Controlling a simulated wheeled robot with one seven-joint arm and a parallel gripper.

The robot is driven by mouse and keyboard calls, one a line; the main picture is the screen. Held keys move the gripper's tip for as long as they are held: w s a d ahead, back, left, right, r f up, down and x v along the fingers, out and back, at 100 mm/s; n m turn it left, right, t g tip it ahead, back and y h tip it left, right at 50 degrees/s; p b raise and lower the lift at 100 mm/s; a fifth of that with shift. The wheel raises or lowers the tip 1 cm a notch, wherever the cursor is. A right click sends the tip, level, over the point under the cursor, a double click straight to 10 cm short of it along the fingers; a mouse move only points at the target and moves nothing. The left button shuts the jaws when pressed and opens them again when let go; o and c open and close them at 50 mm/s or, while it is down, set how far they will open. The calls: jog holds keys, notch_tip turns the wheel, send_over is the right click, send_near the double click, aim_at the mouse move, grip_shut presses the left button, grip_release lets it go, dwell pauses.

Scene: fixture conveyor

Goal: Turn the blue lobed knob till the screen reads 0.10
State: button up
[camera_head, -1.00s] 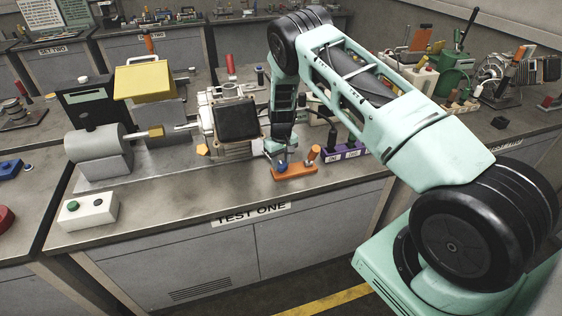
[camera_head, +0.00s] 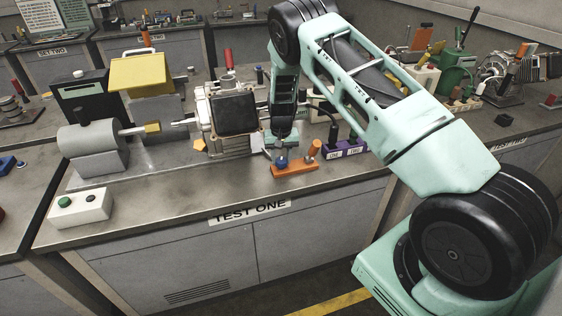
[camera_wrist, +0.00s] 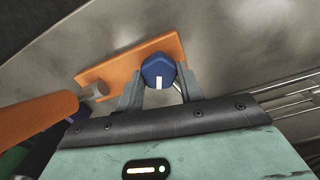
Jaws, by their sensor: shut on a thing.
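The blue lobed knob (camera_head: 282,162) stands on an orange base plate (camera_head: 295,171) near the bench's front edge. In the wrist view the knob (camera_wrist: 158,71) shows a white mark on the side facing the palm. My gripper (camera_head: 281,157) comes down from above. In the wrist view its two fingers (camera_wrist: 158,82) lie at either side of the knob, shut on it. The black screen (camera_head: 235,113) on the pale machine behind shows no reading that I can make out.
An orange handle (camera_head: 314,149) stands on the plate's right end, close to my gripper. A purple block (camera_head: 345,149) with labels is to the right. A white box with a green button (camera_head: 79,207) is at the front left. The bench front between them is clear.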

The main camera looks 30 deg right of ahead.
aim_at(281, 159)
jog(key=shift+m, duration=0.5)
jog(key=o, duration=1)
notch_tip(281, 159, up, 18)
jog(key=b, duration=0.5)
jog(key=shift+f, duration=0.25)
